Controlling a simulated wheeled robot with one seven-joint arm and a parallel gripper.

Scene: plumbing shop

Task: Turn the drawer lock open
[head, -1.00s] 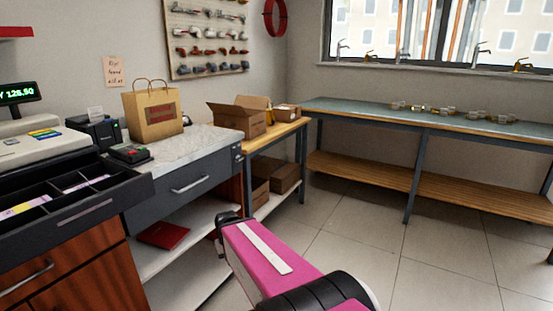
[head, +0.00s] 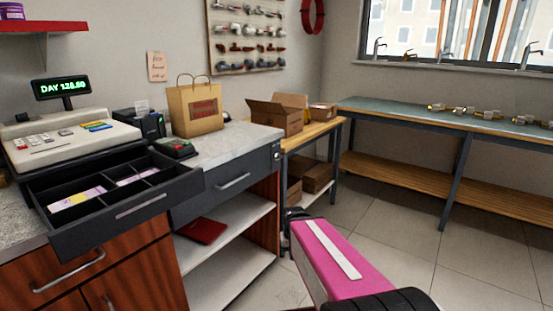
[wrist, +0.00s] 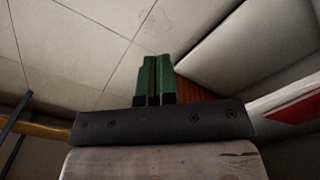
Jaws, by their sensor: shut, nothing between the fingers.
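The grey drawer (head: 230,184) with a silver bar handle is shut under the pale counter top in the head view. A small dark fitting with a light round spot (head: 277,154), which looks like the drawer lock, sits at the right end of this unit. Its turned position is too small to tell. My gripper (wrist: 154,60) shows in the wrist view with its two green fingers together and nothing between them. It is over the floor near the unit's lower shelves, apart from the lock. In the head view my pink arm hides the gripper.
An open cash drawer (head: 128,218) sticks out at the left under the till (head: 68,140). A paper bag (head: 194,110) and a card terminal (head: 175,148) stand on the counter. A red book (head: 202,230) lies on the shelf. Floor tiles (head: 400,240) are clear at the right.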

